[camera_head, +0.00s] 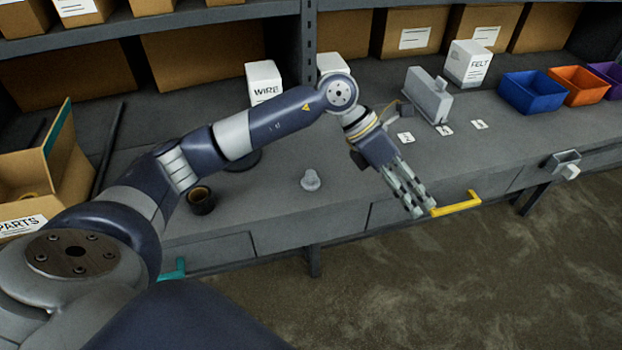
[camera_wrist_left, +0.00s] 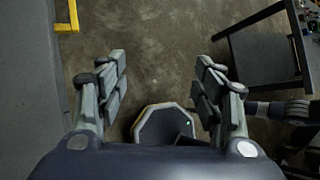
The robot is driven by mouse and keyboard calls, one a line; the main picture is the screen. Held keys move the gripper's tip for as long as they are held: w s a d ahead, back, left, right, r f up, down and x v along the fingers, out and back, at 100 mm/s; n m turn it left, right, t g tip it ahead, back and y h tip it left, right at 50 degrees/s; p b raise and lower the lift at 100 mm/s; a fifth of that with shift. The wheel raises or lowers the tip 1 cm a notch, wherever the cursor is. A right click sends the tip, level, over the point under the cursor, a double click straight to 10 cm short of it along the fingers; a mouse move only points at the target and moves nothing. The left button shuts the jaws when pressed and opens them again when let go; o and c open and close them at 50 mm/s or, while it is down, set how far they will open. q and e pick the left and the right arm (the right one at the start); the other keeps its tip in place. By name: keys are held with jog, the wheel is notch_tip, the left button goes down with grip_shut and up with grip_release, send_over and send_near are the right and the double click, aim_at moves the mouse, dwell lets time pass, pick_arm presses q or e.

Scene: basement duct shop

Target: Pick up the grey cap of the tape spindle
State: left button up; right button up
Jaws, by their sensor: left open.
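A small light grey cap (camera_head: 311,181) with a flared base and a narrower knob stands on the grey bench top, near its front edge. A dark tape roll (camera_head: 201,201) with a brown core lies to its left; I cannot make out a spindle in it. My left gripper (camera_head: 418,208) is to the right of the cap, over the bench's front edge, with its fingers pointing down and apart. In the left wrist view the gripper (camera_wrist_left: 160,75) is open and empty above the floor, and the cap is not seen there. My right gripper is not seen.
Bench drawers have a yellow handle (camera_head: 457,203) near my left fingers and a teal one (camera_head: 172,271). White boxes marked WIRE (camera_head: 264,82) and FELT (camera_head: 467,65), a grey holder (camera_head: 428,95) and a blue bin (camera_head: 532,92) stand behind. Bench around the cap is clear.

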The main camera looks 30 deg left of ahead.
pick_arm(q)
jog(key=w+a+y, duration=0.2)
jog(key=a+y, duration=0.3)
jog(key=a, duration=0.7)
jog(key=n+g+y+p, duration=0.1)
jog(key=n+y, duration=0.1)
jog(key=y, duration=0.2)
send_over(311, 173)
jog(key=f, duration=0.3)
jog(key=shift+w+a, duration=0.3)
jog(key=shift+w, duration=0.05)
jog(key=shift+f+m, duration=0.3)
jog(key=shift+f, duration=0.05)
jog(key=shift+s+d+f+p, duration=0.1)
jog(key=shift+s+f+p, duration=0.05)
jog(key=shift+f+p, duration=0.45)
jog(key=f+p, duration=0.1)
jog(key=f, duration=0.2)
jog(key=shift+s+d+f+p, duration=0.15)
jog(key=shift+s+d+p, duration=0.05)
jog(key=shift+p, duration=0.15)
jog(key=shift+f, duration=0.45)
jog(key=c, duration=0.9)
